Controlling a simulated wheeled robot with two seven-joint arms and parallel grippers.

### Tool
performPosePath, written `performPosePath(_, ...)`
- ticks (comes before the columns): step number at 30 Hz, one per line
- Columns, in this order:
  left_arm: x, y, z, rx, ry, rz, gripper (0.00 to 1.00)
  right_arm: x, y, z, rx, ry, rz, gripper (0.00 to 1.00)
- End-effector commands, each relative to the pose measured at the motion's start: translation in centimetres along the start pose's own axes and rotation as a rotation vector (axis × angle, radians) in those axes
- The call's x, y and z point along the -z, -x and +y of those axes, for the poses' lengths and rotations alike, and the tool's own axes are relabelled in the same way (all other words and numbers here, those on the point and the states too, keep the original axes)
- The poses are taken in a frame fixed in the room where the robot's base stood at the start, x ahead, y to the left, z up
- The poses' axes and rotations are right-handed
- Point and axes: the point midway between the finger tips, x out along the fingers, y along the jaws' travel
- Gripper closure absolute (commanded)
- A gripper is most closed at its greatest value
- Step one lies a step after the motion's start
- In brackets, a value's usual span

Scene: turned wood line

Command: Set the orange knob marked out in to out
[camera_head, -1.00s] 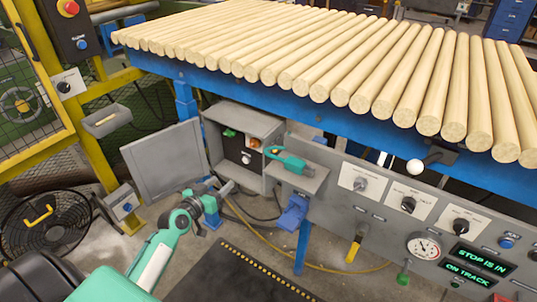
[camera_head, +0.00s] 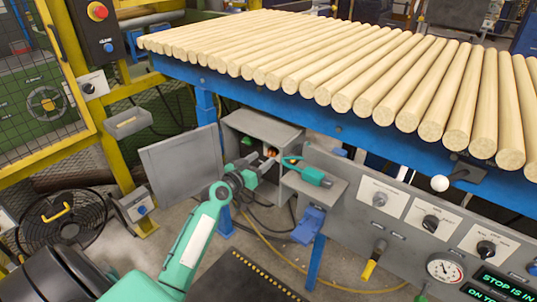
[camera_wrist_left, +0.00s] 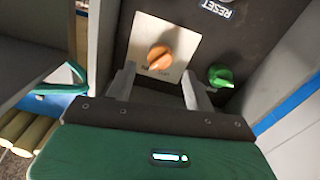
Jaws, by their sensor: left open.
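The orange knob (camera_wrist_left: 160,57) sits on a pale plate (camera_wrist_left: 140,32) on a dark panel in the left wrist view. The lettering below it is partly hidden and hard to read. In the head view the orange knob (camera_head: 270,152) is a small spot inside the open grey box (camera_head: 262,127). My left gripper (camera_head: 263,165) reaches into the mouth of this box. In the left wrist view its two fingers (camera_wrist_left: 160,85) are apart, one on each side below the knob, with nothing between them. My right gripper is not in view.
A green knob (camera_wrist_left: 220,76) is close beside one finger. The box's open door (camera_head: 182,167) stands to the left. A small shelf with a green-handled tool (camera_head: 312,175) is at the right. The blue frame (camera_head: 240,93) with wooden rods is above.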

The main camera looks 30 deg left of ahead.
Motion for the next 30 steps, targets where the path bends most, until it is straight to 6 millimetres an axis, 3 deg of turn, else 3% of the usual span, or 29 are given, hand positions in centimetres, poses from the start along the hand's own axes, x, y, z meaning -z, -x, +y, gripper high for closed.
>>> performPosePath(3,0.1,-1.9,0.1,-0.001,0.002,0.001,0.46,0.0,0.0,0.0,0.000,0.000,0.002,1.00)
performPosePath(9,0.0,-3.9,0.0,-0.001,0.001,-0.001,0.46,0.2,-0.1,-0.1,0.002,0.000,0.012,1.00)
performPosePath(21,-0.1,-4.5,0.0,-0.001,-0.001,-0.002,0.46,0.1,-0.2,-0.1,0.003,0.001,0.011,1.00)
performPosePath(23,-0.1,-4.5,0.0,-0.001,-0.001,-0.001,0.54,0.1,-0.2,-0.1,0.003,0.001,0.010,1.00)
performPosePath(28,-0.1,-4.5,0.0,-0.001,-0.001,-0.001,0.88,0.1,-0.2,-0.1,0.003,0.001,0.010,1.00)
performPosePath(30,-0.1,-4.5,0.0,-0.001,-0.001,-0.001,0.91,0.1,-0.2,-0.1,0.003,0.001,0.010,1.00)
